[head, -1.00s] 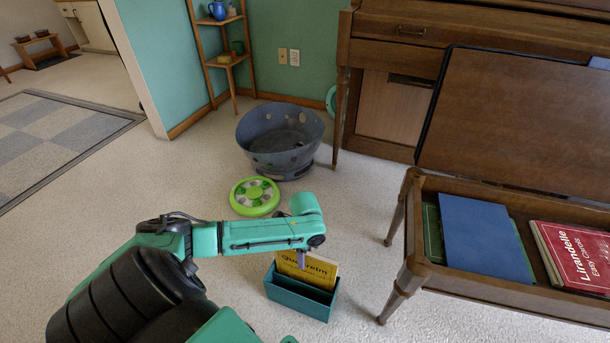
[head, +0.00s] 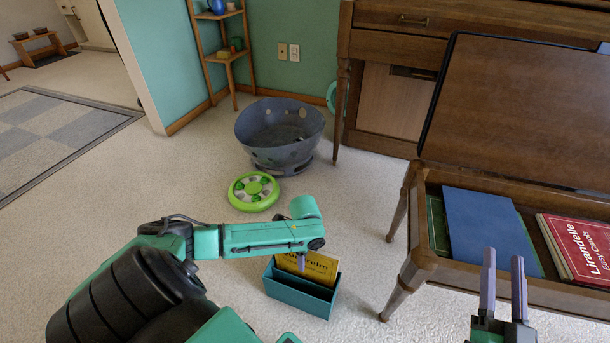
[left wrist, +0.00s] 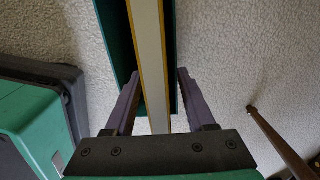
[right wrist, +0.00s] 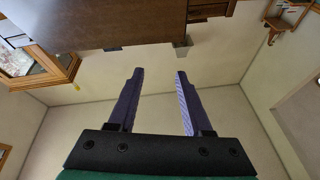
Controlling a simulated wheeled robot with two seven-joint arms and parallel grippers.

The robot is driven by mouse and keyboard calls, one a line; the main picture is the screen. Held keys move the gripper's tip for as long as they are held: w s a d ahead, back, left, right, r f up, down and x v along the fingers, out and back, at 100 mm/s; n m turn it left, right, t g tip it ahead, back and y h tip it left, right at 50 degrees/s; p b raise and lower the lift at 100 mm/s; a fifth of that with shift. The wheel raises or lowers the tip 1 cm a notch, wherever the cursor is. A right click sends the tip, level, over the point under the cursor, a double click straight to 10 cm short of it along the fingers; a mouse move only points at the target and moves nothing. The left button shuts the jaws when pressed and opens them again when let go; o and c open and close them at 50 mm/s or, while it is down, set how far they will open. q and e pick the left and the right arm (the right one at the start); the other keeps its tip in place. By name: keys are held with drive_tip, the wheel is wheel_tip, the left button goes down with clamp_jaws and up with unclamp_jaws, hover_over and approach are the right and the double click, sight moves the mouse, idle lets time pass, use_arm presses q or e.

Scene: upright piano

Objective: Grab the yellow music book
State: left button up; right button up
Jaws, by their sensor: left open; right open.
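The yellow music book (head: 318,266) stands upright in a teal box (head: 298,297) on the carpet. In the left wrist view I look down on the book's edge (left wrist: 149,60), with the teal box wall (left wrist: 120,50) beside it. My left gripper (left wrist: 155,85) is open, with one finger on each side of the book and a gap to each. In the head view its fingers (head: 302,262) are mostly hidden at the book's top. My right gripper (head: 503,262) is open and empty in front of the bench. It also shows empty in the right wrist view (right wrist: 157,80).
The open piano bench (head: 421,262) on the right holds a blue book (head: 490,228) and a red book (head: 582,246). A green round toy (head: 253,191) and a grey basket (head: 279,135) lie behind the box.

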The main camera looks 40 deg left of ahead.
use_arm(q)
drive_tip(key=shift+f, duration=0.5)
clamp_jaws()
use_arm(e)
wheel_tip(320, 180, up, 7)
drive_tip(key=t+y, duration=0.1)
drive_tip(key=t, duration=0.1)
drive_tip(key=shift+w+d+f, duration=0.15)
drive_tip(key=shift+d, duration=0.25)
idle(0.3)
